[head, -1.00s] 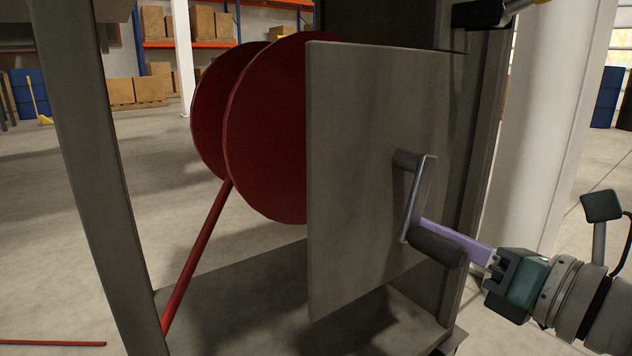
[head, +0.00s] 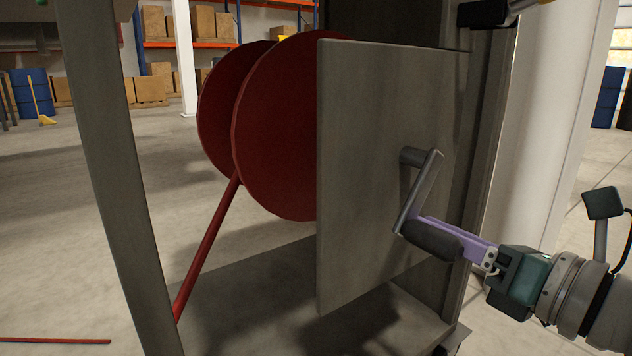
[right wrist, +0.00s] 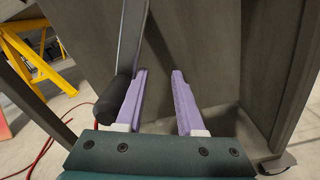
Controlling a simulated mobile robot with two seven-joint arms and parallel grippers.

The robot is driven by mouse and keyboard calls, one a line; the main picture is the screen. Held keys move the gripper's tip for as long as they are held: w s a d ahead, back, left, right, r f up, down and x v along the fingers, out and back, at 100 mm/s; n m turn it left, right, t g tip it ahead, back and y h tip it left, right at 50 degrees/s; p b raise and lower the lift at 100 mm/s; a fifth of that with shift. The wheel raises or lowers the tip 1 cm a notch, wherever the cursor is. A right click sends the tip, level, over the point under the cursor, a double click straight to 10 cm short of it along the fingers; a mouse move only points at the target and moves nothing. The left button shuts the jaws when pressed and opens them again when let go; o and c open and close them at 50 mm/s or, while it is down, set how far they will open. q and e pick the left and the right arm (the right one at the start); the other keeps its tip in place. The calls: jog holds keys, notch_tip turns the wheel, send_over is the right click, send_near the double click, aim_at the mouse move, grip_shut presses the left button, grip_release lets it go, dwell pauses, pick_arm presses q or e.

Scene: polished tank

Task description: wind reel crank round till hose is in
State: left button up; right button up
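The dark red reel (head: 275,130) stands behind a grey side panel (head: 375,110). A red hose (head: 208,248) runs down from it. The crank arm (head: 420,190) on the panel slants down to the left, with a black handle grip (head: 431,241) at its lower end. My right gripper (head: 440,226) reaches in from the right with its purple fingers beside and partly behind the grip. In the right wrist view the fingers (right wrist: 160,72) are apart with nothing between them. The grip (right wrist: 115,100) lies just outside the left finger, seemingly against it. My left gripper is not in view.
A grey frame post (head: 115,180) stands at the left and a white column (head: 540,130) at the right. Red hose (head: 55,341) lies on the floor at the lower left. Yellow trestle legs (right wrist: 35,60) show in the right wrist view.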

jog(key=shift+o, duration=1.4)
jog(key=shift+s, duration=0.1)
jog(key=shift+s+d, duration=0.2)
jog(key=shift+s, duration=0.1)
jog(key=p+v, duration=0.1)
jog(key=v, duration=0.3)
